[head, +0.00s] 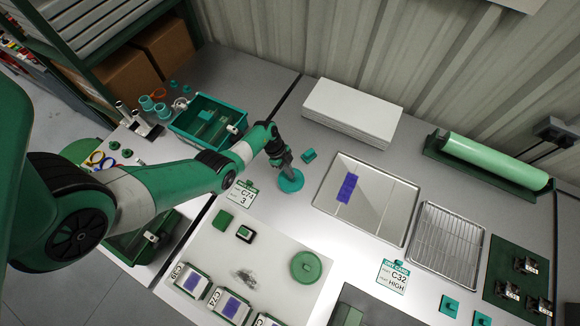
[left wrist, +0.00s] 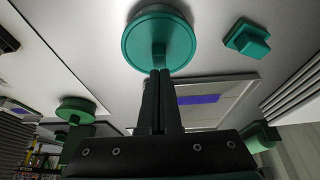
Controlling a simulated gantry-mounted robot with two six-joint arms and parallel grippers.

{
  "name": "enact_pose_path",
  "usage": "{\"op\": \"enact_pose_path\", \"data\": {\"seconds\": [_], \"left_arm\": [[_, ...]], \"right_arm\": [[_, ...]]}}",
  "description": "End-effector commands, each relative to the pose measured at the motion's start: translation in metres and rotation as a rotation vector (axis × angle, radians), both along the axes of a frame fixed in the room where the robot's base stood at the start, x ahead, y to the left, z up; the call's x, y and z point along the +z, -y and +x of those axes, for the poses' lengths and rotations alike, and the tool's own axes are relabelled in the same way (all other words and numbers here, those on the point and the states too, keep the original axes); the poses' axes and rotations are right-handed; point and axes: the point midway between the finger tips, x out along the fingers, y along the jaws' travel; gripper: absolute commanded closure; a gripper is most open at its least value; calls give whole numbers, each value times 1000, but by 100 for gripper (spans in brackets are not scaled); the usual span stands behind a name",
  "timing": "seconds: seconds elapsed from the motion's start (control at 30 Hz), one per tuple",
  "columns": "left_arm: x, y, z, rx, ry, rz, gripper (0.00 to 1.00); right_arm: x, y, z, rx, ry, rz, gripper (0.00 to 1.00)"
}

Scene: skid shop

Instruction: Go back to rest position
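My left gripper (head: 287,163) reaches in from the left over the grey bench, its fingers pointing down. A round teal disc with a short stem (head: 291,181) is at its fingertips. In the left wrist view my left gripper (left wrist: 160,78) has its fingers close together, and the stem of the teal disc (left wrist: 158,38) meets them. The fingers look shut on this stem. I cannot tell whether the disc rests on the bench or hangs just above it. My right gripper is in neither view.
A teal bin (head: 207,119) stands behind my left forearm. A white stack (head: 352,112), a tray with a blue-purple piece (head: 372,222) and a wire rack (head: 447,245) lie to the right. A small teal block (head: 308,155) and a green disc (head: 306,267) are close by.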

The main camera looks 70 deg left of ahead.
Motion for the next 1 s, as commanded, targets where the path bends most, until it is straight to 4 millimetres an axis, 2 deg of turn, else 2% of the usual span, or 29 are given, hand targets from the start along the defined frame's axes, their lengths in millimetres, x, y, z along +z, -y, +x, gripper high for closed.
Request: {"op": "enact_pose_path", "data": {"seconds": [0.33,0.7,1.0], "left_arm": [[-12,0,0,0,0,0,100],[-11,0,0,0,0,0,100],[7,0,0,0,0,0,100]], "right_arm": [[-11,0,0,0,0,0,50],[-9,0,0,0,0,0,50],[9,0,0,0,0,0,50]]}}
